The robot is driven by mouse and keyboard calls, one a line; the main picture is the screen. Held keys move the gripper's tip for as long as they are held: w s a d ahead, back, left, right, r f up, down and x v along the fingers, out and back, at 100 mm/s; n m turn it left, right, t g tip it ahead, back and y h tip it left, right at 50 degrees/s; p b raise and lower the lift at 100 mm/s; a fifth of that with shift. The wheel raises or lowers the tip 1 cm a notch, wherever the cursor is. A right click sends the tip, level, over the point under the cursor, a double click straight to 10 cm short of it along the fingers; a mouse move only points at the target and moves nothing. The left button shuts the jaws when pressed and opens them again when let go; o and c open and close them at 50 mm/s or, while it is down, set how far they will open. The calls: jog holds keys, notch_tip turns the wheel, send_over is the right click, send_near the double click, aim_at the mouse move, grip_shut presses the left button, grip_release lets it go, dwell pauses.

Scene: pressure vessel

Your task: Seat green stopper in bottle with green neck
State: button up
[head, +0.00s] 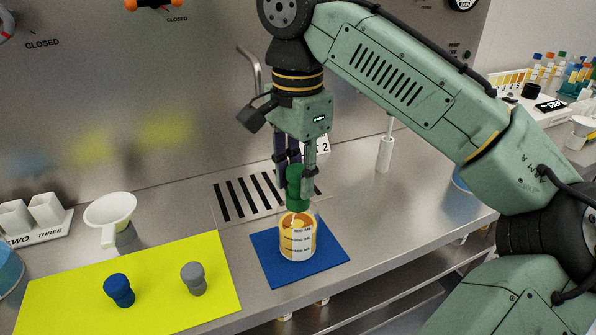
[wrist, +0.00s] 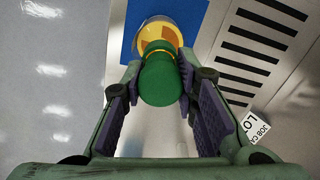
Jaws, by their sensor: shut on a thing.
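The green stopper (head: 295,183) is held between the fingers of my gripper (head: 294,170), upright, directly above the bottle (head: 297,240). In the wrist view the stopper (wrist: 160,82) sits between the purple-padded fingers of my gripper (wrist: 160,88), with the bottle (wrist: 150,32) just past it. The bottle is clear glass with amber liquid and dark volume marks, and stands upright on a blue mat (head: 268,262). The stopper and gripper cover most of its neck. I cannot tell whether the stopper's lower end is inside the neck or only over it.
A yellow mat (head: 70,300) at the left holds a blue stopper (head: 119,290) and a grey stopper (head: 193,278). A white funnel (head: 110,215) and white cups (head: 45,210) stand behind it. A slotted drain (head: 250,197) lies behind the bottle; a white dispenser (head: 385,153) stands right.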

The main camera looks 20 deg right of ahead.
jog(key=shift+f, duration=0.4)
jog(key=o, duration=1.1)
